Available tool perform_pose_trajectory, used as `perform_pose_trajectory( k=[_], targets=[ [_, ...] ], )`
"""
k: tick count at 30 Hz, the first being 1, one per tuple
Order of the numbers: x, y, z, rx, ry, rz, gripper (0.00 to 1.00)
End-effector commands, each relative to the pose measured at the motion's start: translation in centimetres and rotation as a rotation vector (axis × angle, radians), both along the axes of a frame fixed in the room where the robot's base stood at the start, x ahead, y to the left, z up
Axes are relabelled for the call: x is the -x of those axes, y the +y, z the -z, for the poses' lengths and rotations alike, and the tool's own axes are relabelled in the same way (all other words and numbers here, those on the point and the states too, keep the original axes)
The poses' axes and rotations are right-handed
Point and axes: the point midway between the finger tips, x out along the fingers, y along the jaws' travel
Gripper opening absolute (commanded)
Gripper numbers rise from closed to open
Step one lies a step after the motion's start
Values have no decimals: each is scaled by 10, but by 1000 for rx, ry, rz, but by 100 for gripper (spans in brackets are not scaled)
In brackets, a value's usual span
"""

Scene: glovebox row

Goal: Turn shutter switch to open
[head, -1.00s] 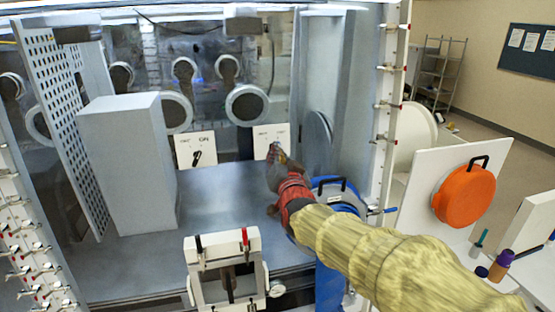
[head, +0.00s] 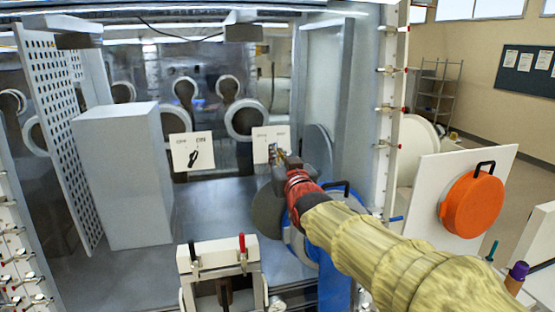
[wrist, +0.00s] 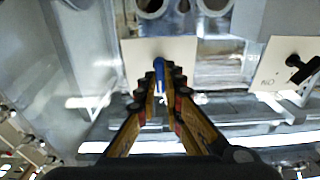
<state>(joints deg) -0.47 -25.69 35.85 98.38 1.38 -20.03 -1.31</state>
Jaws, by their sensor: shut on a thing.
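A white switch plate (head: 260,147) stands on the back wall of the glovebox; its lettering is too small to read. My gripper (head: 273,156) reaches in from the right and covers much of this plate. In the wrist view my gripper (wrist: 162,74) is shut on a blue switch handle (wrist: 159,64), which stands out from the white plate (wrist: 184,50). The fingertips lie on both sides of the handle. How far the handle is turned is hard to tell.
A second plate with a black switch (head: 193,158), marked OFF and ON, is to the left. A grey block (head: 125,180) and perforated panel (head: 60,130) stand further left. A white clamp fixture (head: 220,262) is in front. A blue round door (head: 345,198) is beside my arm.

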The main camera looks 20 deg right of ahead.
Motion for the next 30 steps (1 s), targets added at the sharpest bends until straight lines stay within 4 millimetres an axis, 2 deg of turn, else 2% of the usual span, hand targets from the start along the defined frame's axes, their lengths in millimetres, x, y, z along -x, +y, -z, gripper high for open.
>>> perform_pose_trajectory(
  k=[9,10,19,30],
  targets=[
    [0,0,0,1,1,0,0],
    [0,0,0,1,1,0,11],
    [0,0,0,0,1,0,27],
    [4,0,-1,0,-1,0,27]
  ],
)
